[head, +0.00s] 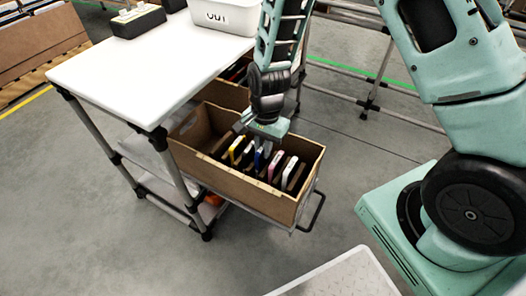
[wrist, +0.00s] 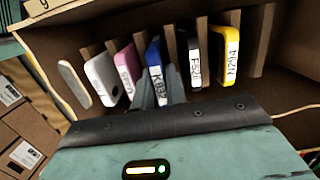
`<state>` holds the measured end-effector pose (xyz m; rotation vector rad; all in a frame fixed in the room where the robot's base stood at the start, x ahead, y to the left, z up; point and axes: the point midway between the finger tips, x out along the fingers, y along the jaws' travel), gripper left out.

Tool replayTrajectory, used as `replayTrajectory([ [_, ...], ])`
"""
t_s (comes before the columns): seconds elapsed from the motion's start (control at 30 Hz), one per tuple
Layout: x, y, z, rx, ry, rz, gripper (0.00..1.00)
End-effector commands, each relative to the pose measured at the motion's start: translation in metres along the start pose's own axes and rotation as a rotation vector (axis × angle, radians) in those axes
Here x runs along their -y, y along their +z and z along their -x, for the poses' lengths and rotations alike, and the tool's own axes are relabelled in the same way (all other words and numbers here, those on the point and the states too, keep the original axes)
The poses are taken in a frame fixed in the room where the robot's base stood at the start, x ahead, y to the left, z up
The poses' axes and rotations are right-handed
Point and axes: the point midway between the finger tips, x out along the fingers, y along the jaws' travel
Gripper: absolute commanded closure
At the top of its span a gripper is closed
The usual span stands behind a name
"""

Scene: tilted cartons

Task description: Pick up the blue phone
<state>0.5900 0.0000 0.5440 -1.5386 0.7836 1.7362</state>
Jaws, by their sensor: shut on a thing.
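The blue phone (wrist: 153,66) stands upright in a slotted carton, between a pink phone and a black phone in the wrist view. A white label with dark writing shows on its edge. My gripper (wrist: 154,92) reaches down into the carton and is shut on the blue phone near its lower end in that view. In the head view my gripper (head: 264,146) is over the middle of the carton, and the blue phone (head: 258,158) shows just below it. The gripper hides part of the phone.
A white-topped table (head: 140,65) stands to the left. Another carton (head: 228,95) is behind.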

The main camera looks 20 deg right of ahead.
Motion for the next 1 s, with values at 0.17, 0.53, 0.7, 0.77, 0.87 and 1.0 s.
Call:
replayTrajectory([
  [0.17,0.001,0.004,0.037,-0.002,-0.004,0.001,1.00],
  [0.53,0.001,0.013,0.107,-0.001,-0.003,0.000,1.00],
  [0.7,0.001,0.016,0.133,-0.001,-0.002,0.002,1.00],
  [0.77,0.001,0.017,0.140,-0.001,-0.002,0.001,1.00],
  [0.87,0.000,0.018,0.148,-0.001,-0.001,0.001,1.00],
  [1.0,-0.001,0.018,0.153,0.000,0.006,0.048,1.00],
])
